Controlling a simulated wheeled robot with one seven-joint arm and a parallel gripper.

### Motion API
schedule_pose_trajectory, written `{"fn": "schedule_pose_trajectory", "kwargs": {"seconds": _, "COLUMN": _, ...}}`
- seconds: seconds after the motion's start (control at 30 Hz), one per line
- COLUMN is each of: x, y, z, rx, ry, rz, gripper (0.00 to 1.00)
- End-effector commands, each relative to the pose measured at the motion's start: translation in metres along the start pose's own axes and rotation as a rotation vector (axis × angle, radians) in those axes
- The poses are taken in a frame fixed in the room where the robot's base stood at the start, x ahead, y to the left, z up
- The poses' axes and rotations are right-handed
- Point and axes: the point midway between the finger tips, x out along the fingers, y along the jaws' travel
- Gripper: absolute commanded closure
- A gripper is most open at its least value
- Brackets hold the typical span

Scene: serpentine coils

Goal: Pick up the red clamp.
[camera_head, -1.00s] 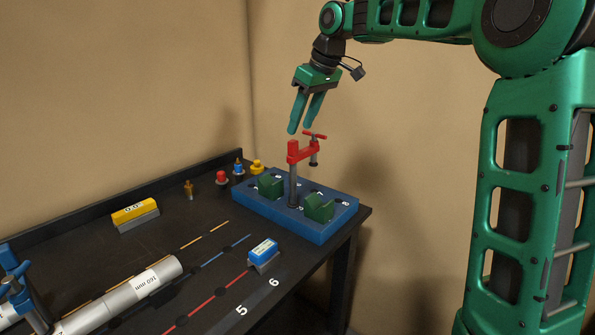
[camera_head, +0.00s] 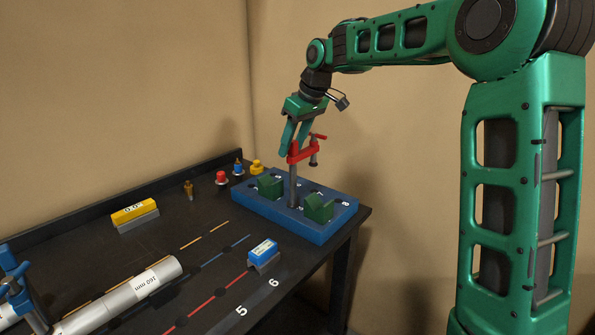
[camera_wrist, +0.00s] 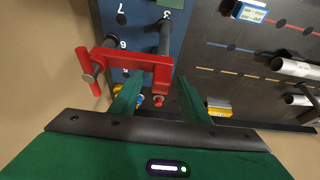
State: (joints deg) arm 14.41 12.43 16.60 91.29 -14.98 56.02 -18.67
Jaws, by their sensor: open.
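The red clamp (camera_head: 303,152) stands upright on a grey post in the blue block (camera_head: 318,232) at the back right of the table. Its red arm and screw handle stick out to the right at the top. My gripper (camera_head: 292,150) is open, fingers pointing down, at the height of the clamp's top. In the wrist view the clamp (camera_wrist: 125,60) lies ahead of the open fingers (camera_wrist: 157,92), its right end between them in the picture. I cannot tell whether they touch it.
Two green blocks (camera_head: 270,186) (camera_head: 319,208) sit on the blue block beside the post. A blue-and-white block (camera_head: 263,253), a yellow block (camera_head: 135,213) and a large silver cylinder (camera_head: 125,295) lie on the black table (camera_head: 215,270). Small coloured pieces (camera_head: 221,178) stand behind.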

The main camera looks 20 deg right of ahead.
Motion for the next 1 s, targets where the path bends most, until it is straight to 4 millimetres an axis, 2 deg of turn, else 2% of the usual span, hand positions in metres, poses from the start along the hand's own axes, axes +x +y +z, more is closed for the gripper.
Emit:
{"fn": "schedule_pose_trajectory", "kwargs": {"seconds": 0.03, "x": -0.0001, "y": -0.0001, "z": -0.0001, "rx": 0.000, "ry": 0.000, "rz": 0.000, "gripper": 0.65}}
{"fn": "schedule_pose_trajectory", "kwargs": {"seconds": 0.17, "x": -0.0003, "y": 0.0000, "z": -0.0001, "rx": 0.000, "ry": 0.000, "rz": 0.000, "gripper": 0.96}}
{"fn": "schedule_pose_trajectory", "kwargs": {"seconds": 0.2, "x": -0.0003, "y": 0.0001, "z": -0.0001, "rx": 0.000, "ry": 0.000, "rz": 0.000, "gripper": 1.00}}
{"fn": "schedule_pose_trajectory", "kwargs": {"seconds": 1.0, "x": -0.0015, "y": 0.0020, "z": -0.0006, "rx": 0.003, "ry": 0.003, "rz": 0.004, "gripper": 1.00}}
